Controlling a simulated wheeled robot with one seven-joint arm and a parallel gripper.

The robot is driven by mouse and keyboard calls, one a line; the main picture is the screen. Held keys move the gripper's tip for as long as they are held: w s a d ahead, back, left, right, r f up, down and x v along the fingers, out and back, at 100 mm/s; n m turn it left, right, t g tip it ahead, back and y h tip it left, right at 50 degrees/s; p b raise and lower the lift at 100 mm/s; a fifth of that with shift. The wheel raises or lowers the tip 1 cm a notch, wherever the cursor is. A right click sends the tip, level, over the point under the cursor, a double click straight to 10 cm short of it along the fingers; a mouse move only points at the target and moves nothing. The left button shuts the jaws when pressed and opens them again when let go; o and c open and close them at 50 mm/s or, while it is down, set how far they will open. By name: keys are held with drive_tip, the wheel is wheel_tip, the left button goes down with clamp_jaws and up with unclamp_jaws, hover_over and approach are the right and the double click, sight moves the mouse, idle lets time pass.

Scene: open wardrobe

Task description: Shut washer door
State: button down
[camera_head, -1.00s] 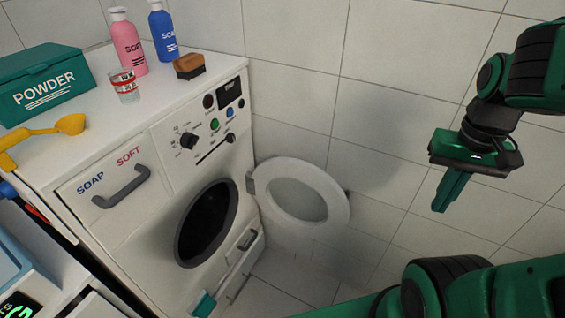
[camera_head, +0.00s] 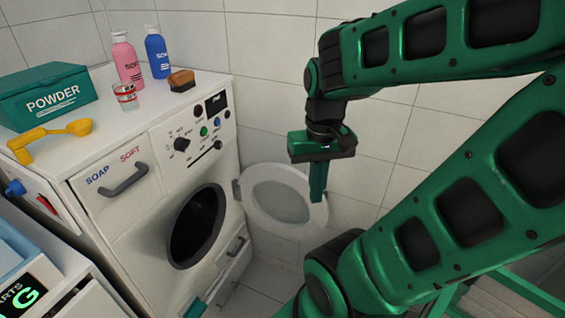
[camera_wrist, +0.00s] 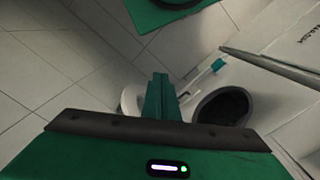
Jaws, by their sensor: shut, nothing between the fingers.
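The washer (camera_head: 140,200) stands at the left, with its round dark opening (camera_head: 197,226) uncovered in front. Its white ring-shaped door (camera_head: 262,184) hangs wide open on the right side of the opening, close to the tiled wall. My gripper (camera_head: 317,198) is shut and empty, fingers pointing down, and overlaps the door's right rim in the head view; I cannot tell if it touches. In the wrist view the fingers (camera_wrist: 161,82) hide most of the door (camera_wrist: 131,100), and the dark opening (camera_wrist: 225,106) lies to their right.
On the washer top stand a green powder box (camera_head: 52,98), a yellow scoop (camera_head: 66,131), a glass (camera_head: 125,96), pink (camera_head: 127,62) and blue (camera_head: 157,55) bottles and a brown brush (camera_head: 181,80). A drawer handle (camera_head: 125,180) sticks out in front. The tiled wall (camera_head: 270,90) is close behind the door.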

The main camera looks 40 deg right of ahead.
drive_tip(key=shift+s, duration=0.1)
drive_tip(key=w+d+f+m+t+h, duration=0.1)
drive_tip(key=w+d+f+m+h, duration=0.15)
drive_tip(key=w+d, duration=0.85)
drive_tip(key=w+d+f+m+t+h, duration=0.15)
drive_tip(key=w+d+m, duration=0.25)
drive_tip(key=w+d, duration=0.7)
drive_tip(key=w+f, duration=0.5)
drive_tip(key=f, duration=0.5)
drive_tip(key=shift+g+y, duration=0.3)
drive_tip(key=shift+g, duration=0.05)
drive_tip(key=shift+s+a+r, duration=0.1)
drive_tip(key=shift+s+a, duration=0.25)
drive_tip(key=shift+a, duration=0.3)
drive_tip(key=shift+s+a+f, duration=0.1)
drive_tip(key=shift+s+a, duration=0.2)
drive_tip(key=shift+a, duration=0.35)
drive_tip(key=shift+s+a+r, duration=0.1)
drive_tip(key=shift+s+a, duration=0.25)
drive_tip(key=shift+a, duration=0.3)
